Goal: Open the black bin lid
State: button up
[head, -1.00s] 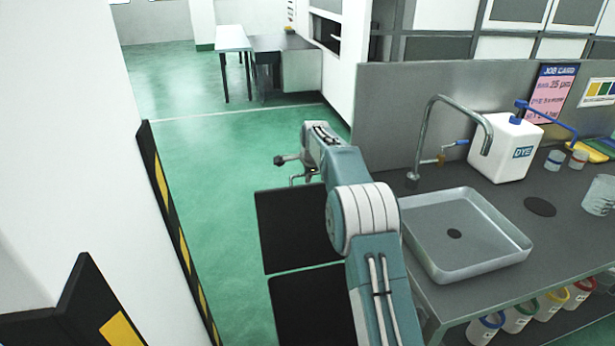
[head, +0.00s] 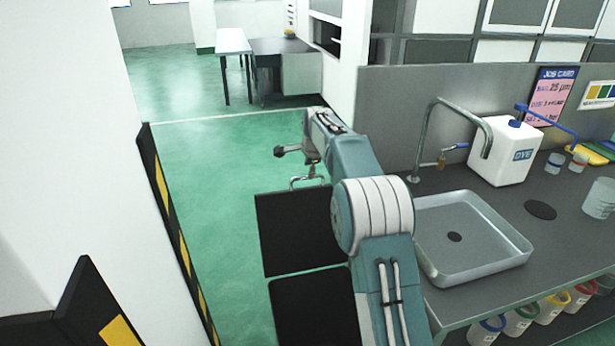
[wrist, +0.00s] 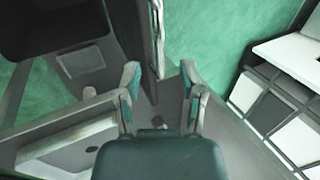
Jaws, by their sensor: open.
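My gripper (wrist: 160,85) shows in the wrist view with its two fingers apart and nothing between them. In the head view my arm reaches forward over the green floor, and the gripper end is small and partly hidden by the wrist. Two flat black panels, a far one (head: 296,232) and a near one (head: 312,306), lie side by side below the arm in the head view. I cannot tell whether either is the bin lid. A dark rounded shape (wrist: 50,22) fills the upper left of the wrist view; I cannot tell what it is.
A grey bench (head: 560,225) with a metal sink (head: 470,255), tap and white dye container (head: 505,150) stands right of my arm. Several colour-rimmed bins sit under it. A white wall with a black-and-yellow edge (head: 165,190) is at the left. Green floor lies open ahead.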

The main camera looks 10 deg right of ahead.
jog(key=v, duration=0.6)
jog(key=shift+s+r, duration=0.1)
jog(key=shift+r, duration=0.05)
jog(key=s+a+r+n, duration=0.2)
jog(key=s+r+n, duration=0.25)
jog(key=s, duration=0.65)
jog(key=s+a+r+n, duration=0.2)
jog(key=s+r+n, duration=0.25)
jog(key=s, duration=0.65)
jog(key=s+f+n, duration=0.4)
jog(key=s, duration=0.8)
jog(key=s+a+f+n, duration=0.1)
jog(key=s+f+n, duration=0.3)
jog(key=s, duration=0.8)
jog(key=shift+s+a+n, duration=0.15)
jog(key=shift+s+n, duration=0.2)
jog(key=shift+n, duration=0.15)
